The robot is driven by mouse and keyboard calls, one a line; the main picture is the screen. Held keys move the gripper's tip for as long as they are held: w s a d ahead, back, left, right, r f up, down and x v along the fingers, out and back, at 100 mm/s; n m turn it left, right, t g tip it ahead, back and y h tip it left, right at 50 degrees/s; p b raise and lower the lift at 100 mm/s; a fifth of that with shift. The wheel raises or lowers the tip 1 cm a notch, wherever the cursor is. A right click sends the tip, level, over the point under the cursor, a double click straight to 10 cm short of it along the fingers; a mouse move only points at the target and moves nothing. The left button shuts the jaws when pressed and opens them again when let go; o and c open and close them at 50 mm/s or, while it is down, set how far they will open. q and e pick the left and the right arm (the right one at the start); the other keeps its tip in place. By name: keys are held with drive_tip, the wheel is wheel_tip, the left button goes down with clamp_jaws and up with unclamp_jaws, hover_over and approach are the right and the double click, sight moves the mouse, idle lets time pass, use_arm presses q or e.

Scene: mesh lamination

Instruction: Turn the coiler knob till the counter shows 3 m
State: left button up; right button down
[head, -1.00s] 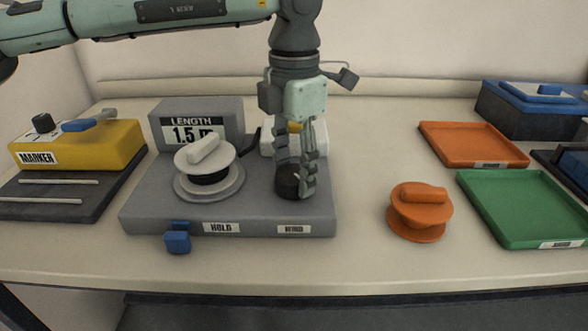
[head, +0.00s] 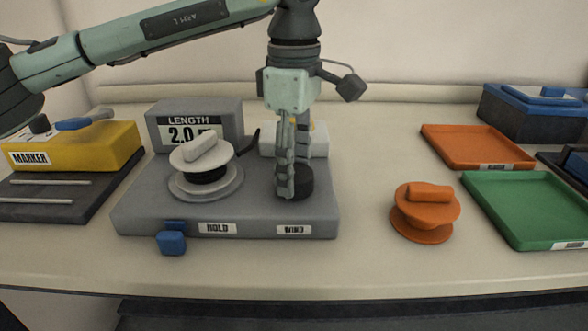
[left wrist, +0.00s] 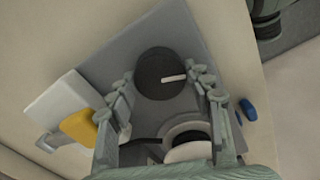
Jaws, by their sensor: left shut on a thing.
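The coiler (head: 135,215) is a grey base with a black round knob (head: 304,184) at its right, above the WIND label. My left gripper (head: 291,192) points down and is shut on the knob. In the left wrist view the fingers lie on both sides of the knob (left wrist: 150,75), which has a white pointer line. The counter (head: 188,134) is labelled LENGTH and reads 2.0; its unit is partly hidden by the spool. A white spool (head: 203,150) with a raised bar and dark winding stands on the coiler's left. My right gripper is not in view.
A blue lever (head: 171,242) sits at the coiler's front by HOLD. A yellow MARKER block (head: 80,147) is at left. An orange spool (head: 426,212), an orange tray (head: 475,148) and a green tray (head: 525,208) lie at right.

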use_arm(q)
drive_tip(key=m, duration=0.4)
drive_tip(key=shift+m, duration=0.3)
drive_tip(key=shift+m+b, duration=0.35)
drive_tip(key=shift+m, duration=2.25)
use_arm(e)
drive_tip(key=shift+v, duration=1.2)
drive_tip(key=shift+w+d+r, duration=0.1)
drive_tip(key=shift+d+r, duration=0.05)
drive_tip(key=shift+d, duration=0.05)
use_arm(q)
drive_tip(key=o, duration=1.2)
drive_tip(key=shift+c, duration=0.2)
